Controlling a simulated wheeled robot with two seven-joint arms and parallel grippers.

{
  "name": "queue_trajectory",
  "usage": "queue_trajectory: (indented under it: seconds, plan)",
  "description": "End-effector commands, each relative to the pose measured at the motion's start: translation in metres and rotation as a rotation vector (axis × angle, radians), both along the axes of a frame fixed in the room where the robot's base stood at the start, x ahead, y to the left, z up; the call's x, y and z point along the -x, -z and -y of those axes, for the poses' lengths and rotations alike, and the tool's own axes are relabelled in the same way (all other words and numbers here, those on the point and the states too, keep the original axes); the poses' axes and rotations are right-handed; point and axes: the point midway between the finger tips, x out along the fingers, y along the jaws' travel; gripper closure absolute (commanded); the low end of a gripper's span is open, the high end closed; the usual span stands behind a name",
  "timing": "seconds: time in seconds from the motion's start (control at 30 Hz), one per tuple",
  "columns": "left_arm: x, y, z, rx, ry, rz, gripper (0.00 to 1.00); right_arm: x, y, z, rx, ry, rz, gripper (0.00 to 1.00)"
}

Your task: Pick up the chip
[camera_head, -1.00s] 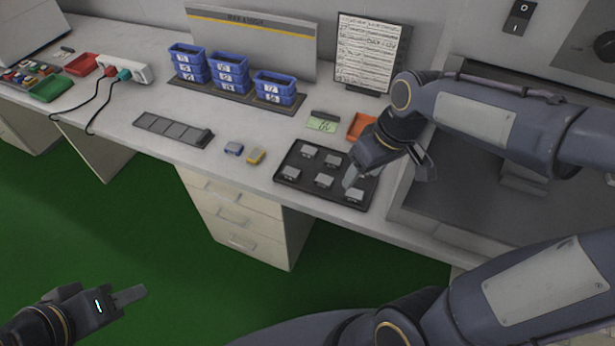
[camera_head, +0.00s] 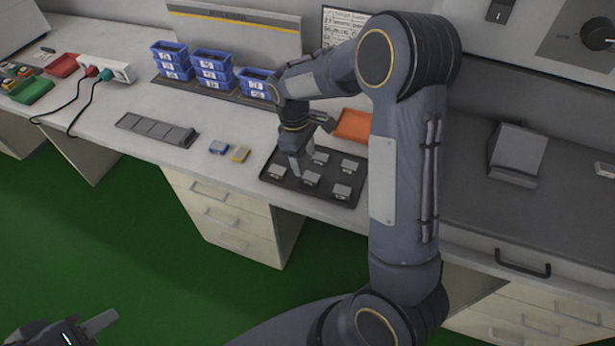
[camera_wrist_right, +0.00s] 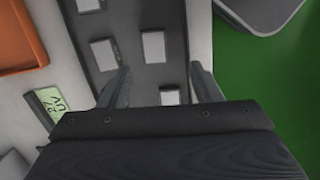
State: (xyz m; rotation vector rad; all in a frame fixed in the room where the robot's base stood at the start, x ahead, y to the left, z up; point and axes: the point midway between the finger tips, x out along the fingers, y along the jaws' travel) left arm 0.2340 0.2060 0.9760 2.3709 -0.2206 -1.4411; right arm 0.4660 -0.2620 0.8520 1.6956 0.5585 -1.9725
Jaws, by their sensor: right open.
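Several small grey chips lie on a black tray (camera_head: 330,199) on the bench; one chip (camera_head: 342,192) is near the front right and another chip (camera_head: 277,172) at the left. My right gripper (camera_head: 297,172) points down over the tray's left part. In the right wrist view its fingers (camera_wrist_right: 160,72) are spread, with one chip (camera_wrist_right: 170,97) in the gap between them in the picture, partly hidden by the gripper body. Two more chips (camera_wrist_right: 153,47) (camera_wrist_right: 103,54) lie beyond. I see no chip held. My left gripper (camera_head: 102,322) is low at the left, over the floor.
An orange tray (camera_head: 353,126) is behind the black tray. Blue bins (camera_head: 212,78) stand at the back. A grey machine (camera_head: 470,170) flanks the right.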

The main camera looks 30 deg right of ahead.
Motion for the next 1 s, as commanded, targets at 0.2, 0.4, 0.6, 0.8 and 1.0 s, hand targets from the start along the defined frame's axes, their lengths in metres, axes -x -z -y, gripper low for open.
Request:
queue_trajectory:
  seconds: [0.2, 0.4, 0.6, 0.8, 1.0]
  plan:
    - [0.000, -0.001, 0.000, 0.000, 0.000, 0.000, 0.64, 0.004, 0.025, 0.007, 0.000, 0.002, -0.003, 0.42]
    - [0.000, -0.003, 0.000, 0.000, 0.000, 0.000, 0.64, 0.006, 0.055, 0.014, -0.001, 0.002, -0.003, 0.42]
    - [0.000, -0.003, 0.000, 0.000, 0.000, 0.000, 0.64, 0.007, 0.064, 0.015, -0.001, 0.002, 0.000, 0.42]
    - [0.000, -0.003, 0.000, 0.000, 0.000, 0.000, 0.64, 0.007, 0.064, 0.015, -0.001, 0.002, 0.000, 0.48]
    - [0.000, -0.003, 0.000, 0.000, 0.000, 0.000, 0.64, 0.007, 0.064, 0.014, -0.002, 0.002, 0.001, 0.75]
